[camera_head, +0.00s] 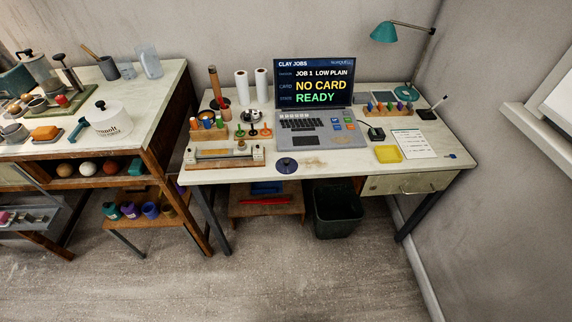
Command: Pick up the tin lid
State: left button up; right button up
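A flat, round, dark blue disc with a small knob in its middle (287,165) lies on the front of the right desk, below the laptop. It looks like a lid and may be the tin lid; I cannot be sure at this size. A small open round metal container (252,117) stands behind it to the left, beside the laptop. A white lidded pot (108,117) with a dark knob stands on the left table. Neither of my grippers shows in the head view.
The right desk (315,163) holds a laptop (308,103), a wooden rack (225,158), a yellow pad (388,154), a paper sheet (414,144) and a teal lamp (384,32). A dark bin (337,212) stands below. The floor (300,280) in front is clear.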

aim_at(287, 166)
jog(key=u, duration=0.95)
jog(key=k+l+u, duration=0.15)
jog(key=l+u, duration=0.2)
jog(key=k+l+u, duration=0.45)
jog(key=l+u, duration=0.2)
